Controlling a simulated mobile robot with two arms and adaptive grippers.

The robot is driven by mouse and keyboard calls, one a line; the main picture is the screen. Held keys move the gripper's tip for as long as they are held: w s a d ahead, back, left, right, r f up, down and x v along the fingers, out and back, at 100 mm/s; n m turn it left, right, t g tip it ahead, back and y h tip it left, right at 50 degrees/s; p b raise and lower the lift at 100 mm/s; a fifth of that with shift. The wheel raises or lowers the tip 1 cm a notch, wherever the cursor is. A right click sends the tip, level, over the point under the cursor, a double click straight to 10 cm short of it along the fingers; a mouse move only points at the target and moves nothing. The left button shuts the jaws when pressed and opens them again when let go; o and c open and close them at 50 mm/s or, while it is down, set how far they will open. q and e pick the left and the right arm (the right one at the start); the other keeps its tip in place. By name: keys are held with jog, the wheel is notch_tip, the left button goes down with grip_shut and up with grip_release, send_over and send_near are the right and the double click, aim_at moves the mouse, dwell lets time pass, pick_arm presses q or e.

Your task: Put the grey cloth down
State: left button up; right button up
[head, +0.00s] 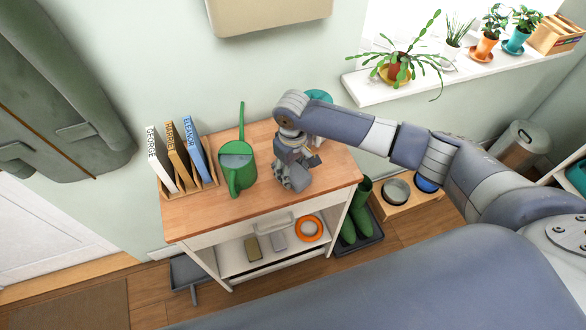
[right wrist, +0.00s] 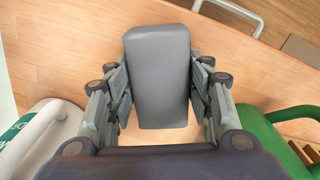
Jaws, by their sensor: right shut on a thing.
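The grey cloth (right wrist: 160,78) shows in the right wrist view as a smooth, rounded grey block between the fingers. My right gripper (right wrist: 159,85) is shut on it, with a finger along each side. In the head view my right gripper (head: 293,178) points down over the right part of the wooden trolley top (head: 240,205). The cloth is mostly hidden by the gripper there. I cannot tell whether the cloth touches the top. My left gripper is not in view.
A green watering can (head: 237,167) stands left of the gripper, beside a rack of books (head: 175,160). A teal item (head: 319,97) is partly behind my arm. A white and green object (right wrist: 40,138) is close by. The trolley top's front part is bare.

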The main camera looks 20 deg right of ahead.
aim_at(292, 169)
jog(key=o, duration=0.9)
jog(key=shift+f, duration=0.1)
jog(key=shift+o, duration=0.2)
notch_tip(292, 169, up, 12)
jog(key=b, duration=0.2)
jog(key=shift+r, duration=0.2)
